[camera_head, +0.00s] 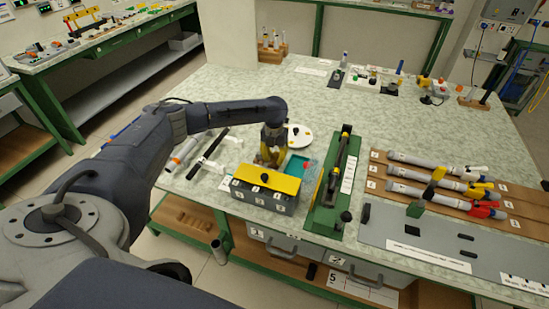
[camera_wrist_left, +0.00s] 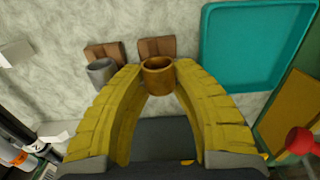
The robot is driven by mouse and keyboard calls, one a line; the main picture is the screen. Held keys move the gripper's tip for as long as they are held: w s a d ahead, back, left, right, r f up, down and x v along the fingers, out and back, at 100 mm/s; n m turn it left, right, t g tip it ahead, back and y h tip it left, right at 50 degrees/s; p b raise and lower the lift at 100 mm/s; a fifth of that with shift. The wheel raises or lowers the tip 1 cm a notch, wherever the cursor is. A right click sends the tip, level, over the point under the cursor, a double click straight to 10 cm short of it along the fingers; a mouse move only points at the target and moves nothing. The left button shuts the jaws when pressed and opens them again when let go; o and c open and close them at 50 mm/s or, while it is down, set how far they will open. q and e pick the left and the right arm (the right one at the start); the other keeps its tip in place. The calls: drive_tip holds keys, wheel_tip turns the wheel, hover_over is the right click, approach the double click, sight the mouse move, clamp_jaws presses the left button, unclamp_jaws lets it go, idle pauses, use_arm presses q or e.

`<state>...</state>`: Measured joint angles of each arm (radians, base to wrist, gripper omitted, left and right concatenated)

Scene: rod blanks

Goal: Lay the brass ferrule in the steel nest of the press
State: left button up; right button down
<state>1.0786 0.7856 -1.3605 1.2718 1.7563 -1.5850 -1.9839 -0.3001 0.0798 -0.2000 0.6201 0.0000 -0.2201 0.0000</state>
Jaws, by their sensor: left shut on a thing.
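The brass ferrule (camera_wrist_left: 158,76) is a short hollow ring, open end showing in the left wrist view. My left gripper (camera_head: 268,158) is shut on it, with the yellow fingertips (camera_wrist_left: 157,88) on either side. A brown block (camera_wrist_left: 157,47) shows just beyond the ferrule; I cannot tell whether the ferrule is clear of it. A green-based device with a long black lever, probably the press (camera_head: 335,172), stands to the right of the gripper in the head view. I cannot make out its steel nest. My right gripper is not in view.
A grey cylinder (camera_wrist_left: 102,71) stands at another brown block beside the ferrule. A teal tray (camera_wrist_left: 254,45) lies to the right. A grey box with a yellow top (camera_head: 266,180) stands just in front of the gripper. Numbered rods (camera_head: 440,175) lie on a rack at the right.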

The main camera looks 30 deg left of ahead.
sight(275, 155)
use_arm(q)
drive_tip(key=shift+s+f, duration=0.1)
drive_tip(key=shift+f, duration=0.75)
idle(0.7)
drive_tip(key=o, duration=0.9)
drive_tip(key=shift+o, duration=0.2)
drive_tip(key=shift+a+r, duration=0.1)
drive_tip(key=shift+r, duration=0.5)
drive_tip(key=r, duration=1)
drive_tip(key=shift+d+r, duration=0.2)
drive_tip(key=shift+r, duration=0.2)
drive_tip(key=shift+f, duration=0.1)
